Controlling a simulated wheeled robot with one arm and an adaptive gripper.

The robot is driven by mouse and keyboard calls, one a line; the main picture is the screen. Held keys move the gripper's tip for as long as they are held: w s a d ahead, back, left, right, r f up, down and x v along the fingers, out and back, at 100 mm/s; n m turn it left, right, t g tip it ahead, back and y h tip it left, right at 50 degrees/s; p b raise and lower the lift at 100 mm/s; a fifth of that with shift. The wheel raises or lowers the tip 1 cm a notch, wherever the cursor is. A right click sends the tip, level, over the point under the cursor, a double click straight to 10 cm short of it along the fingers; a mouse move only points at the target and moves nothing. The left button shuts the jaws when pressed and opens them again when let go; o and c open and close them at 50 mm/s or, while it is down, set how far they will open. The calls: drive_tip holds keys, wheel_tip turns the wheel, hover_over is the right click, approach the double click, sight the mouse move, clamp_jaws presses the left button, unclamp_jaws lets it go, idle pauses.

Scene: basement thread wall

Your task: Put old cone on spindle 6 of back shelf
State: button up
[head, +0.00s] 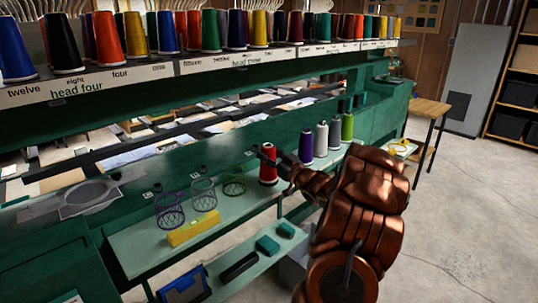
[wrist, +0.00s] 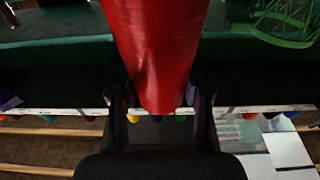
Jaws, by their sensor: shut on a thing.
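My gripper (head: 270,154) is shut on a red cone (head: 268,168), its fingers around the cone's upper part. In the head view the cone is upright over the pale green lower shelf (head: 150,243), left of a purple cone (head: 306,147). I cannot tell whether its base touches the shelf. In the wrist view the red cone (wrist: 152,45) fills the middle, its narrow end between the two fingers (wrist: 158,110). Any spindle under it is hidden. Small number tags along the shelf are too small to read. No cone in view is clearly marked as old.
Two white cones (head: 321,138) and a lime cone (head: 347,126) stand right of the purple one. Wire baskets (head: 203,195) and a yellow block (head: 194,228) are left of the red cone. The upper shelf (head: 120,77) carries a dense row of coloured cones.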

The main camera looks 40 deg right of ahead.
drive_tip(key=shift+f, duration=0.15)
drive_tip(key=o, duration=1.3)
drive_tip(key=shift+s, duration=0.1)
drive_tip(key=s, duration=0.4)
drive_tip(key=s+f, duration=0.1)
drive_tip(key=s, duration=0.6)
drive_tip(key=shift+s+a+f, duration=0.2)
drive_tip(key=shift+s+f, duration=0.15)
drive_tip(key=shift+f, duration=0.05)
